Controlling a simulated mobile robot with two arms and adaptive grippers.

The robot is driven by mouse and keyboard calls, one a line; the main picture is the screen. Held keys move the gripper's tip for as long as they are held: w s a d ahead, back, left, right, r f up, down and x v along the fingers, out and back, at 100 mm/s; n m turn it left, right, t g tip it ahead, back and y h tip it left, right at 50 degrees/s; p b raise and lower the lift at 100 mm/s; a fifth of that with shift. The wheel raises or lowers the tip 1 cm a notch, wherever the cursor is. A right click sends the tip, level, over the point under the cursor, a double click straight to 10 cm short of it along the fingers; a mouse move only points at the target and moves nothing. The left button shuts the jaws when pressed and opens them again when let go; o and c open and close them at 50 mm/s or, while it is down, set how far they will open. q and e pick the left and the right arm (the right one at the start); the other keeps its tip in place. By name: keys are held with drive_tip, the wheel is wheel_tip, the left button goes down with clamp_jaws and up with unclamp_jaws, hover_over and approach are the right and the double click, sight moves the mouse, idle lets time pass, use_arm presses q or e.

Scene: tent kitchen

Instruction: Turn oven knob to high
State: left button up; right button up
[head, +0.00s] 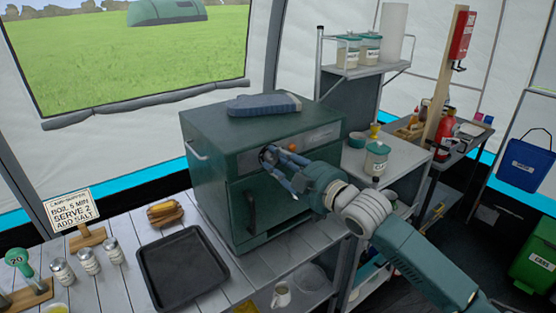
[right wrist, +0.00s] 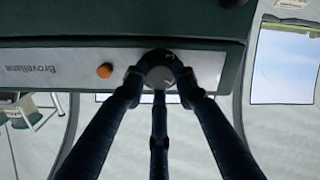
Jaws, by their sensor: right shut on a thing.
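The dark green oven (head: 225,155) stands on the slatted counter in the head view, its door closed. In the head view my right gripper (head: 270,158) is at the upper front of the oven and hides the knob. The setting marks are too small to read surely. My left gripper is not in view.
A blue folded mitt (head: 264,104) lies on the oven. Right of the oven stands a shelf with jars (head: 376,158).

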drive_tip(key=shift+f+n, duration=0.25)
drive_tip(key=shift+n, duration=0.25)
drive_tip(key=o, duration=1.1)
drive_tip(key=shift+o, duration=0.3)
drive_tip(key=shift+r, duration=0.1)
drive_tip(key=v, duration=1.2)
drive_tip(key=shift+r, duration=0.1)
